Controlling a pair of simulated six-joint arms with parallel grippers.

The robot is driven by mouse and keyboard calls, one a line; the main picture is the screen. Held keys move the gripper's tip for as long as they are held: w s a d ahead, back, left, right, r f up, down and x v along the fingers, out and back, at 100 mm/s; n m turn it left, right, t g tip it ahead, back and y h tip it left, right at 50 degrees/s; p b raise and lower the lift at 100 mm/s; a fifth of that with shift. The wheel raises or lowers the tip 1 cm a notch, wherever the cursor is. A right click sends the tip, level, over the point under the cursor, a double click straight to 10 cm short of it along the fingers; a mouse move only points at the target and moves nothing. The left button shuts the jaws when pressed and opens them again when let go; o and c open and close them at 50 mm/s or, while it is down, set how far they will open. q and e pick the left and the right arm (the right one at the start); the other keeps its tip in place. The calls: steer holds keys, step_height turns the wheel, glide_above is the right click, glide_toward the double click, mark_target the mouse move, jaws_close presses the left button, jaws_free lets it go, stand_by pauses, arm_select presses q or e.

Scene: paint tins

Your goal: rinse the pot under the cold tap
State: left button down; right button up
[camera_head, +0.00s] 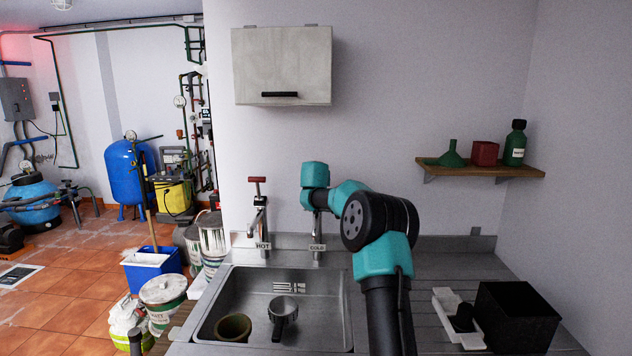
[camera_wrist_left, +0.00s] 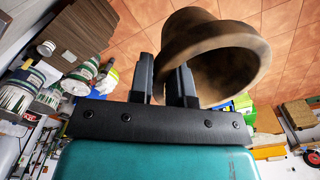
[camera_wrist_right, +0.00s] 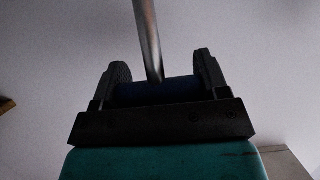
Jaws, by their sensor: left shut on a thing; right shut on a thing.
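In the left wrist view my left gripper (camera_wrist_left: 166,82) is shut on the rim of a brown clay pot (camera_wrist_left: 215,45), with tiled floor behind it. That gripper does not show in the head view. A brown round pot (camera_head: 233,327) appears at the sink's front left there; I cannot tell whether it is the same one. The cold tap (camera_head: 317,243) stands behind the sink (camera_head: 345,310). In the right wrist view my right gripper (camera_wrist_right: 155,84) is shut on its blue handle (camera_wrist_right: 180,90), with a metal stem rising beyond. No water flow shows.
The hot tap (camera_head: 260,225) with a red handle stands left of the cold one. A portafilter-like metal cup (camera_head: 282,308) lies in the sink. A black box (camera_head: 515,315) and white tray (camera_head: 447,305) sit on the right drainer. Paint tins (camera_head: 163,290) stand at left.

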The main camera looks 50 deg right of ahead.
steer(key=shift+c, duration=0.4)
steer(key=shift+s+a, duration=0.6)
steer(key=shift+a, duration=0.1)
steer(key=o, duration=1.3)
steer(key=v, duration=1.2)
steer(key=shift+a+f, duration=0.1)
steer(key=shift+f, duration=0.05)
